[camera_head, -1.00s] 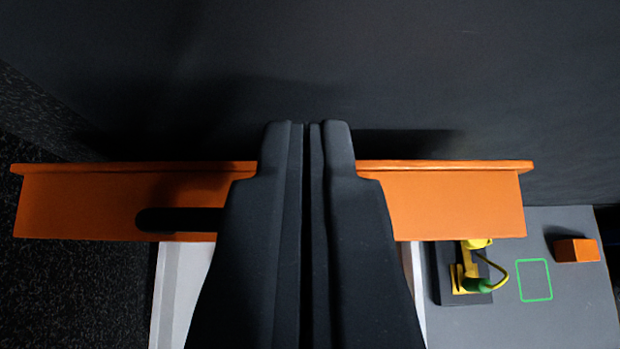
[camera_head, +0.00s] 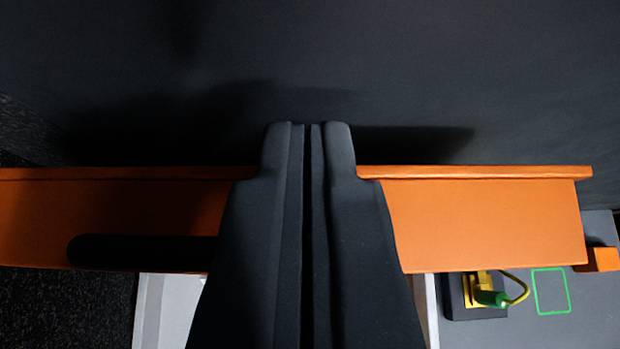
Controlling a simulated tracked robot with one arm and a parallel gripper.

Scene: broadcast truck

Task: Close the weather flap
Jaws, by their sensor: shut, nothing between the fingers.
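The weather flap (camera_head: 485,222) is a wide orange panel that spans the picture from the left edge to the right side. It has a thin lip along its far edge and a dark slot (camera_head: 140,252) at its lower left. My gripper (camera_head: 308,126) is shut and empty. It lies across the middle of the flap in the picture and hides that part. Whether the fingers touch the flap cannot be told.
Below the flap are white side walls (camera_head: 154,310). At lower right, a dark block with a yellow part and green plug (camera_head: 490,298) sits on a grey surface (camera_head: 590,320), near a green outline (camera_head: 551,291) and an orange block (camera_head: 603,258). A dark wall (camera_head: 450,80) fills the top.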

